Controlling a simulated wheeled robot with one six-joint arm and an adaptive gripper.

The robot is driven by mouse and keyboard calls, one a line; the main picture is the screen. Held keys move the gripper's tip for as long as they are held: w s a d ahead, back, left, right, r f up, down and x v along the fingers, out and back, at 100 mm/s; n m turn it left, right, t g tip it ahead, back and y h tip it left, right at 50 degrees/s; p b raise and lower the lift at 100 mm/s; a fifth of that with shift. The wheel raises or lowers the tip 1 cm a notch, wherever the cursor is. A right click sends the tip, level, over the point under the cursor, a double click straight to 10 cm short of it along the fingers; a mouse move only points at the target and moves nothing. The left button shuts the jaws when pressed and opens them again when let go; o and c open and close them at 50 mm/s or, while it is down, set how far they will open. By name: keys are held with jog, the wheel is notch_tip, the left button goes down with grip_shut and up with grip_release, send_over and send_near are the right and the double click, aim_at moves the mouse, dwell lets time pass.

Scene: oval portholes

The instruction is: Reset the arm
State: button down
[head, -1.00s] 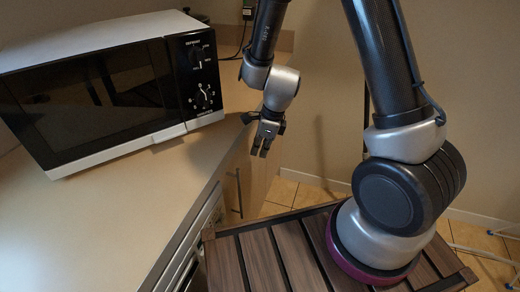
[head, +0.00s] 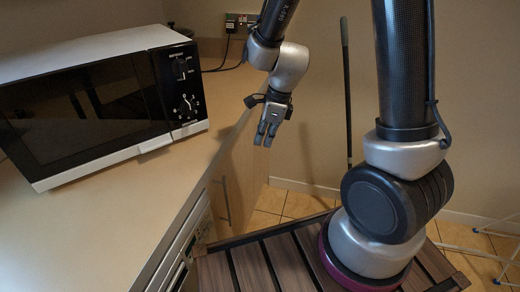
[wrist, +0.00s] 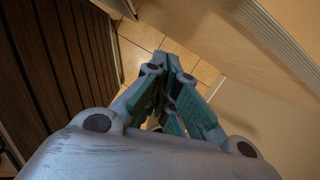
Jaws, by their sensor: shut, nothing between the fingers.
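My gripper (head: 265,138) hangs from my arm in the head view, fingers pointing down, to the right of the microwave and beside the counter's right edge. Its fingers are shut with nothing between them. In the wrist view the gripper (wrist: 167,62) shows grey fingers with green pads brought together at the tips, above the tiled floor. My arm rises from its round base on the slatted wooden platform at the right of the head view, and its upper links run out of the top of the picture.
A white and black microwave (head: 85,107) stands on the beige counter (head: 85,222) at the left. Tiled floor (head: 297,206) shows between counter and wall. A dark pole (head: 346,95) leans by the wall, and a socket with plugs (head: 240,22) is behind my arm. A white metal frame (head: 490,250) stands at the lower right.

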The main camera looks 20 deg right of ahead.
jog(key=s+d+r+n+t+h, duration=0.1)
jog(key=s+d+r+n, duration=0.6)
jog(key=r+n, duration=0.4)
jog(key=s+d+r+n+t+h, duration=0.1)
jog(key=s+d+r+n+t, duration=0.1)
jog(key=s+d+r+n, duration=0.6)
notch_tip(320, 180, up, 3)
jog(key=s+n, duration=0.2)
jog(key=n, duration=0.1)
jog(key=shift+s+d+h, duration=0.2)
jog(key=shift+d+h, duration=0.05)
jog(key=shift+h, duration=0.05)
jog(key=shift+f, duration=0.1)
dwell(0.9)
